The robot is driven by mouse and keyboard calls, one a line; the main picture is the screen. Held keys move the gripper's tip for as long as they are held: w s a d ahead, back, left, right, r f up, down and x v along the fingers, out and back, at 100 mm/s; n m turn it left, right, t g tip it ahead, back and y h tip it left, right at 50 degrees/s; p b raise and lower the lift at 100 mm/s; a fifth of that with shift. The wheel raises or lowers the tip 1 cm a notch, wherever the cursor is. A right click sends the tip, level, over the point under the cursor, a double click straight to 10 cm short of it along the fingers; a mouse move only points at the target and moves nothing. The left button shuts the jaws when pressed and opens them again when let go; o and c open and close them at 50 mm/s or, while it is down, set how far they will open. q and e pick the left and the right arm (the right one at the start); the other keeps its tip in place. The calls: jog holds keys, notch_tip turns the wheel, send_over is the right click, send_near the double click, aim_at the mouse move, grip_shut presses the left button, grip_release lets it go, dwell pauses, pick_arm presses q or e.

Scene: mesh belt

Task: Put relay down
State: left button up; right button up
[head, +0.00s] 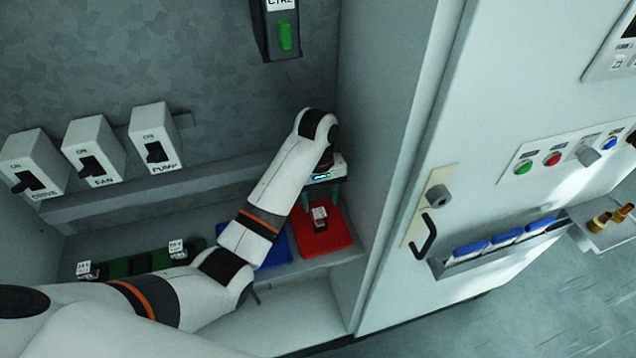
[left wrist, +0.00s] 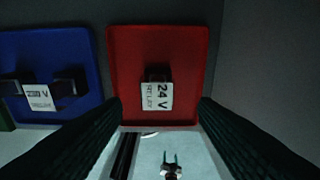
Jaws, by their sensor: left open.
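A small relay (head: 320,217) with a white 24 V label stands on the red mat (head: 338,238) at the right end of the cabinet shelf. It also shows in the left wrist view (left wrist: 157,95), near the middle of the red mat (left wrist: 190,50). My left gripper (head: 322,195) is above the red mat, with its fingers apart on either side of the relay and not touching it in the left wrist view.
A blue mat (head: 270,249) lies left of the red one, with relays on it in the left wrist view (left wrist: 40,98). A green board (head: 120,267) holds more relays at left. Switch boxes (head: 95,150) are above. The cabinet side wall (head: 385,130) is close at right.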

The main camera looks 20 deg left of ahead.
aim_at(318, 209)
pick_arm(q)
jog(key=shift+w+a+r+p, duration=0.1)
jog(key=shift+a+r+p, duration=0.1)
jog(key=shift+r, duration=0.45)
jog(key=shift+w+a+r+p, duration=0.1)
jog(key=shift+r+p, duration=0.1)
jog(key=shift+r, duration=0.4)
jog(key=shift+r+b, duration=0.25)
jog(key=shift+b, duration=0.15)
notch_tip(318, 209, up, 3)
jog(key=shift+w+r, duration=0.1)
jog(key=shift+r, duration=0.05)
pick_arm(e)
jog(key=shift+d+r, duration=0.15)
jog(key=shift+r, duration=0.4)
